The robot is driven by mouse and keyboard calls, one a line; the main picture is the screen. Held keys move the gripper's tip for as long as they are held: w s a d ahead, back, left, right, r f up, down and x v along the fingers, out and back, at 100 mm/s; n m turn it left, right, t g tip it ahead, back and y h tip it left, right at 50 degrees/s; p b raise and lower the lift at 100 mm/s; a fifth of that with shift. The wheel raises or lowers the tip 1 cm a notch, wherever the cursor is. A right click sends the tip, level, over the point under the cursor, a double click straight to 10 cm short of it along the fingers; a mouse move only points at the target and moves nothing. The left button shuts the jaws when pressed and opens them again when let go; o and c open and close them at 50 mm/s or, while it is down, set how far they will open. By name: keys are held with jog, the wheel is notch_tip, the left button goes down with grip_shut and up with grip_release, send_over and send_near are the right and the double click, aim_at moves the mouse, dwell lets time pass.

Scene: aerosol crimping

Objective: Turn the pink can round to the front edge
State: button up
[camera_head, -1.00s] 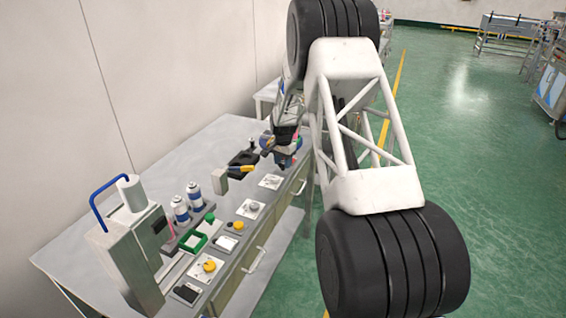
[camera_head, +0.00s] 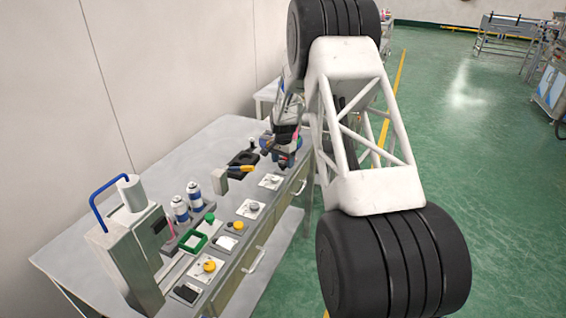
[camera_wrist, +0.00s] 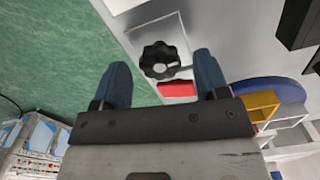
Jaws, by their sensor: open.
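No whole pink can shows. A narrow pink sliver (camera_head: 171,229) stands beside the press machine in the head view; I cannot tell whether it is the can. Two white-and-blue cans (camera_head: 180,209) (camera_head: 194,196) stand upright at the back of the grey holder. My gripper (camera_wrist: 161,70) is open and empty in the wrist view, its two blue fingers apart. A black knob (camera_wrist: 158,60) and a red block (camera_wrist: 177,89) show between and beyond the fingers. In the head view my gripper end is low at the bench's far front edge, partly hidden.
The press machine (camera_head: 130,250) with a blue handle stands at the near left. A green tray (camera_head: 194,242), yellow knob (camera_head: 209,266) and several small panels line the front. A black fixture (camera_head: 243,158) is near my arm. The bench's back left is clear.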

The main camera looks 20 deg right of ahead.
aim_at(283, 164)
jog(key=shift+r, duration=3.65)
jog(key=shift+s+a+r, duration=0.2)
jog(key=shift+s+r, duration=0.05)
jog(key=shift+r, duration=0.1)
jog(key=s+a+r+n, duration=0.2)
jog(key=s+a+r, duration=0.2)
jog(key=s+r, duration=0.4)
jog(key=s+a+r+n+t, duration=0.1)
jog(key=s+a+r, duration=0.35)
jog(key=s, duration=0.45)
jog(key=s+a+r+n, duration=0.2)
jog(key=s+a+r, duration=0.1)
jog(key=s+r, duration=0.55)
jog(key=s+a+n, duration=0.3)
jog(key=s, duration=1.4)
jog(key=s+a+n+t, duration=0.1)
jog(key=s+a+n, duration=0.2)
jog(key=s, duration=1.3)
jog(key=shift+s+a+f+t, duration=0.3)
jog(key=shift+s+a+f, duration=0.05)
jog(key=shift+a, duration=0.4)
